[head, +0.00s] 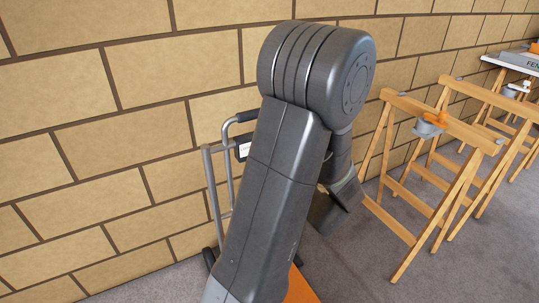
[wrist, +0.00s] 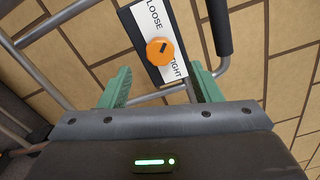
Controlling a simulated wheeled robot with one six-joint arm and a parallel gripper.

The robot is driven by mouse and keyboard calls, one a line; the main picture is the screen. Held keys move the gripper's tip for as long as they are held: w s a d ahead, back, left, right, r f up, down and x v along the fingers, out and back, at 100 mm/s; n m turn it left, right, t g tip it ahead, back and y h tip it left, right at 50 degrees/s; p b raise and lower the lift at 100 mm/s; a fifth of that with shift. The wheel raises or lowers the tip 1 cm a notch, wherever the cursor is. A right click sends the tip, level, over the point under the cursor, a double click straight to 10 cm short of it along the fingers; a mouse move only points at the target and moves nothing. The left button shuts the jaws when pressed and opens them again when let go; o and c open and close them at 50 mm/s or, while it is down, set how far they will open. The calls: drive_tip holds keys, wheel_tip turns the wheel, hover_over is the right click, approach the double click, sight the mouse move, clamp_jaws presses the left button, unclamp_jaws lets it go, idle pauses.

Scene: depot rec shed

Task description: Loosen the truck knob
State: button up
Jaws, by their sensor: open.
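The truck knob (wrist: 160,51) is orange and round with a short dark mark. It sits on a white label plate (wrist: 143,20) reading LOOSE at the upper end and TIGHT at the lower end. The truck's grey tube frame (head: 214,192) stands by the wall, and the label plate (head: 243,150) shows partly beside my arm; the knob is hidden there. In the wrist view my gripper (wrist: 160,70) is open, its green fingers on either side below the knob, with nothing visible between them. In the head view its fingertips are hidden.
A brick wall (head: 80,90) runs close behind the truck. A black handle grip (wrist: 219,28) is near my right finger in the wrist view. Wooden sawhorses (head: 420,170) stand at the right, one bearing a grey and orange item (head: 430,125). Grey floor lies between.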

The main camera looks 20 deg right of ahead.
drive_tip(key=s+d, duration=0.1)
drive_tip(key=s, duration=0.6)
drive_tip(key=shift+p, duration=0.35)
drive_tip(key=shift+w, duration=0.1)
drive_tip(key=w+a+b, duration=0.1)
drive_tip(key=w+a, duration=0.1)
drive_tip(key=w, duration=1.1)
drive_tip(key=shift+w+b, duration=0.3)
drive_tip(key=shift+b, duration=0.1)
